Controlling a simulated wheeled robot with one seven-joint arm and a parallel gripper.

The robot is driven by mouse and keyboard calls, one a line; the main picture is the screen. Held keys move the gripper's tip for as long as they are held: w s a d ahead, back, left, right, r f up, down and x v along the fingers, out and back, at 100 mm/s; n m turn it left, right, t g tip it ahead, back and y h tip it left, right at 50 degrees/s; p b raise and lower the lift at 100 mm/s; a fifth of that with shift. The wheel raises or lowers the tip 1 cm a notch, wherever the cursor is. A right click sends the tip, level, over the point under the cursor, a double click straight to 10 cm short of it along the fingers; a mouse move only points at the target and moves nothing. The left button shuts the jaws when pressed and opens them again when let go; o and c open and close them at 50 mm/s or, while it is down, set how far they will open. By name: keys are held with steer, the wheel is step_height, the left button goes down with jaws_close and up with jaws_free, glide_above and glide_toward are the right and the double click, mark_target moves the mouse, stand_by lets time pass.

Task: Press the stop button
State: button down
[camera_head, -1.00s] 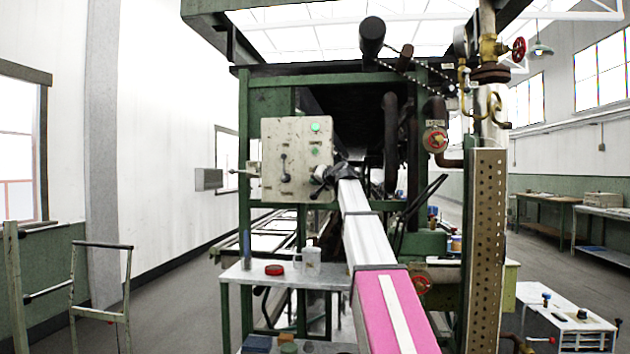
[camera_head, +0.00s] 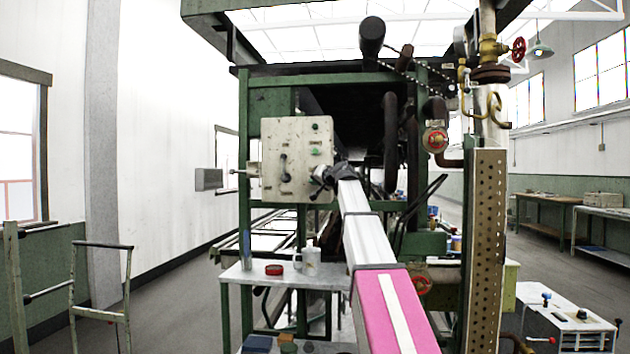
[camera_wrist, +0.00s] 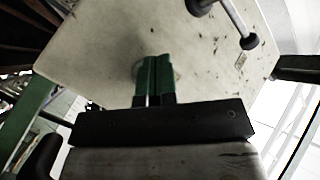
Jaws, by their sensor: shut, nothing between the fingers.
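A pale control panel (camera_head: 297,160) stands on the green machine frame, with a small dark round lamp or button near its top right and a dull green one (camera_head: 316,151) below it. No button is clearly readable as the stop button. My gripper (camera_head: 320,178) is at the panel's lower right edge. In the wrist view, its two green fingers (camera_wrist: 155,65) are shut and empty, pointing at the panel face (camera_wrist: 110,45). The fingers partly cover a greyish round spot; I cannot tell whether they touch it.
A lever with a dark ball knob (camera_wrist: 248,42) sticks out of the panel. Below the panel, a small table (camera_head: 235,275) holds a white mug (camera_head: 309,262) and a red round item (camera_head: 274,270).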

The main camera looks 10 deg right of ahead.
steer(key=shift+s, duration=0.2)
steer(key=shift+s+a, duration=0.25)
steer(key=shift+s, duration=0.5)
steer(key=shift+s+a, duration=0.3)
steer(key=shift+s, duration=0.5)
steer(key=shift+s+a, duration=0.25)
steer(key=shift+s, duration=0.5)
